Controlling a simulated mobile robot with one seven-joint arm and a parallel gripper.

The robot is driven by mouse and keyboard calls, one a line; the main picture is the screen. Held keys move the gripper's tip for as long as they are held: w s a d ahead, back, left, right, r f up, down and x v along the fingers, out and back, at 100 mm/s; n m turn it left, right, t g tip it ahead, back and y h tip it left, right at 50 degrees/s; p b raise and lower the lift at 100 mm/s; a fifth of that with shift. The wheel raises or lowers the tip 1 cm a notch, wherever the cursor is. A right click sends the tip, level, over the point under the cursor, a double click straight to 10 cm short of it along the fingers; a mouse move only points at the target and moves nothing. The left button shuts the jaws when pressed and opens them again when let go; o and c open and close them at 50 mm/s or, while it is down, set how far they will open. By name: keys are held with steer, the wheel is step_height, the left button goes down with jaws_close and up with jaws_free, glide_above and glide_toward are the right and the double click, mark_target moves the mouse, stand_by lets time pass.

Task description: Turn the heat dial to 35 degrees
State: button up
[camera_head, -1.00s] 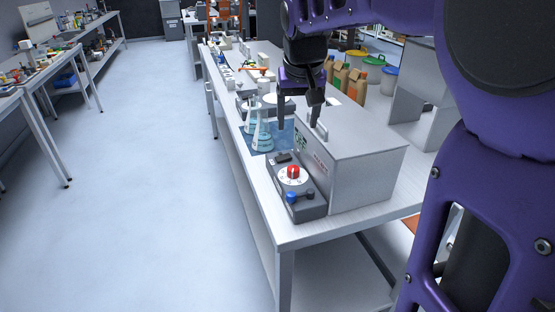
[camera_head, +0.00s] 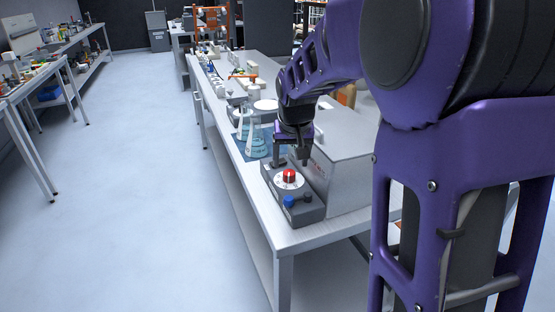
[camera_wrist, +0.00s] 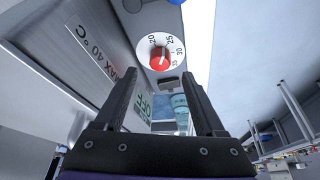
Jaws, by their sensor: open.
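The heat dial is a red knob (camera_head: 289,175) on a white disc, on top of a grey control unit (camera_head: 312,211) at the bench's near end. In the wrist view the knob (camera_wrist: 159,60) sits at top centre, its scale reading 20, 25, 30 and 35. A small white mark shows on the knob, but I cannot tell its exact setting. My gripper (camera_head: 290,159) is open and empty, just above and behind the dial. In the wrist view its two fingers (camera_wrist: 160,76) are apart, with the dial beyond their tips; they do not appear to touch it.
A metal box (camera_head: 345,180) marked "MAX 40 °C" stands close right of the control unit. A green "OFF" display (camera_wrist: 143,107) shows in the wrist view. A blue knob (camera_head: 289,201) sits in front of the dial. Glass flasks (camera_head: 256,147) stand behind it. Floor left is clear.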

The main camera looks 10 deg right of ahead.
mark_target(290, 173)
steer(key=x, duration=0.5)
steer(key=shift+w+f, duration=0.1)
jaws_close()
